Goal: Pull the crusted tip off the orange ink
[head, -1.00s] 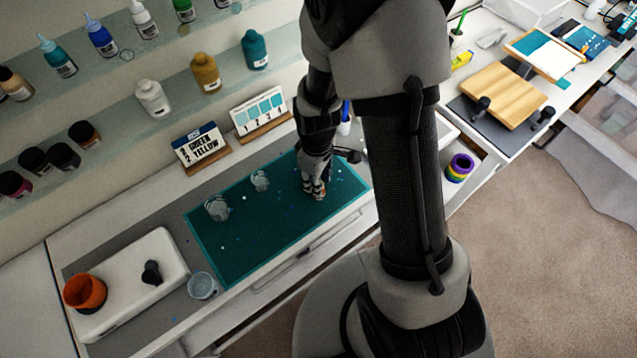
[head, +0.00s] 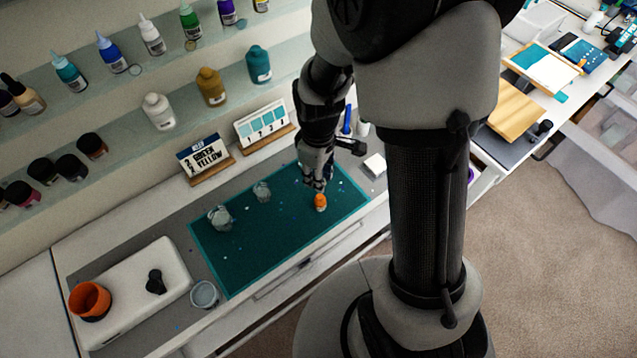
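A small orange object (head: 320,202), which looks like the orange ink bottle, is on the teal mat (head: 262,245) near its right end. My gripper (head: 318,184) points down just behind and above it. The fingertips are small and dark here, so I cannot tell whether they touch the bottle or hold anything. The bottle's tip and any crust on it are too small to make out.
Two clear cups (head: 220,218) stand on the mat's left half. A white slab (head: 135,290) with an orange cup (head: 90,300) lies at the left. Sign cards (head: 205,158) stand behind the mat. A small white block (head: 374,165) is right of my gripper.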

